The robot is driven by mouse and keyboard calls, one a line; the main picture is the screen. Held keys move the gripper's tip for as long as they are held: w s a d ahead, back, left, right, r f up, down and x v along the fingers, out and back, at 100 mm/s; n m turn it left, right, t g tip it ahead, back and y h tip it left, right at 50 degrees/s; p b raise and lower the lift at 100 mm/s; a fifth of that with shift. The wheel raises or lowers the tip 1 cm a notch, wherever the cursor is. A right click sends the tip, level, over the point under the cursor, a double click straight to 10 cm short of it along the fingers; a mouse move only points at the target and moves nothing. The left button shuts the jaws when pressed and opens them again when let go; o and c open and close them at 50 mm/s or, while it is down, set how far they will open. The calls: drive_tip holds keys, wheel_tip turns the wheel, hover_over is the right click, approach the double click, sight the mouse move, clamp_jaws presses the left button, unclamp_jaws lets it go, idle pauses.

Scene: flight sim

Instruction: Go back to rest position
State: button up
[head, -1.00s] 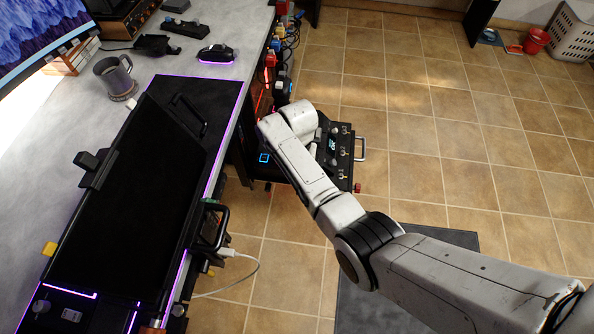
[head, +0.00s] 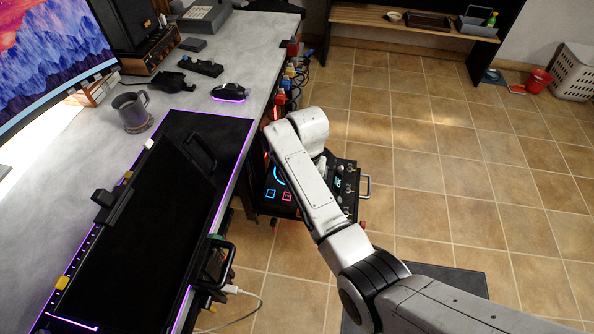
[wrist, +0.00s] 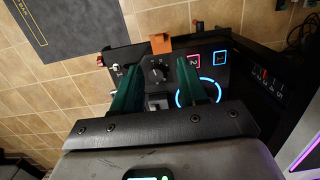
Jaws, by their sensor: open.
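My gripper (wrist: 168,92) shows in the wrist view with its two green fingers apart and nothing between them. It is over a black control panel (wrist: 235,90) with a glowing blue ring, numbered square buttons and a dark knob (wrist: 157,72). I cannot tell whether the fingertips touch the panel. In the head view my white arm reaches from the lower right to the panel (head: 278,180) beside the desk, and the arm hides the gripper and part of the panel.
A dark mat (head: 450,280) lies under my arm. The tiled floor (head: 440,150) to the right is clear. A shelf (head: 410,25) stands at the back.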

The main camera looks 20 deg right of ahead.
drive_tip(key=s+d+f+n, duration=0.2)
drive_tip(key=s, duration=0.6)
drive_tip(key=s+d+f+n, duration=0.1)
drive_tip(key=s+d+f, duration=0.15)
drive_tip(key=s, duration=0.55)
drive_tip(key=s+r+n+t, duration=0.1)
drive_tip(key=s+r+n, duration=0.1)
drive_tip(key=s, duration=0.6)
drive_tip(key=s+d+r+n, duration=0.1)
drive_tip(key=s+r, duration=0.3)
drive_tip(key=s, duration=0.4)
drive_tip(key=shift+s+r+n+t+h+p, duration=0.25)
drive_tip(key=shift+s+n+t+h+p, duration=0.05)
drive_tip(key=shift+n+t+h+p, duration=0.15)
drive_tip(key=shift+d+f, duration=0.1)
idle(0.8)
